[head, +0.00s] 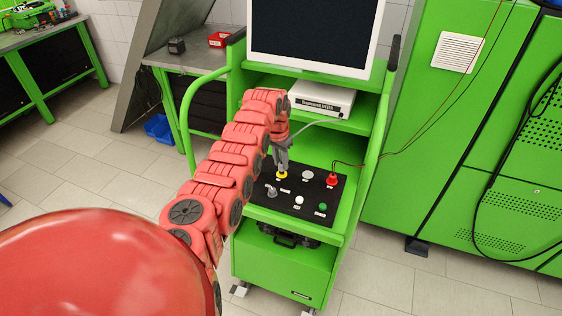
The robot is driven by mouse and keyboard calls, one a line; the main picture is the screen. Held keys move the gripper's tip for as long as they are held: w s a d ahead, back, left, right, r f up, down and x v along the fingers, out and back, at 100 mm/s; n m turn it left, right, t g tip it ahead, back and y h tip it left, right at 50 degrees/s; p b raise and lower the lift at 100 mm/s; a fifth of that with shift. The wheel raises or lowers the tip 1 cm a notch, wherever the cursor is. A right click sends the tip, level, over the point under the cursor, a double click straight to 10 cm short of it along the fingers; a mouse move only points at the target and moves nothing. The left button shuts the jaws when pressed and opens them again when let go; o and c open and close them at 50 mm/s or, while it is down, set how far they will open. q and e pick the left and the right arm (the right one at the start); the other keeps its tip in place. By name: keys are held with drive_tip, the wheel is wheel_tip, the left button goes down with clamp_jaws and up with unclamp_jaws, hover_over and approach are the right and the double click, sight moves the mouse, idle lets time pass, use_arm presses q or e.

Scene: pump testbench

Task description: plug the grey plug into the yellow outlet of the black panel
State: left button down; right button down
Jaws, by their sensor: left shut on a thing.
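My left gripper (282,163) points down over the back left of the black panel (283,204). It is shut on the grey plug, which is mostly hidden between the fingers. A grey cable (318,123) runs from the gripper up to the right. The yellow outlet (281,176) shows directly below the fingertips. The fingertips look very close to it; I cannot tell whether the plug touches or enters it. My right gripper is not in view.
A red plug (332,180) with thin cables stands at the panel's right. White (299,200) and green (322,208) outlets lie near its front. A grey fitting (272,192) stands left. The green cart's (284,262) side rails, white box (322,100) and monitor (313,35) surround the work area.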

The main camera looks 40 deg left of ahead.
use_arm(q)
drive_tip(key=shift+f+b, duration=0.7)
drive_tip(key=shift+f, duration=0.4)
idle(0.6)
drive_tip(key=shift+c, duration=0.9)
unclamp_jaws()
drive_tip(key=shift+r, duration=0.15)
drive_tip(key=shift+r+p, duration=0.35)
drive_tip(key=shift+r, duration=3.55)
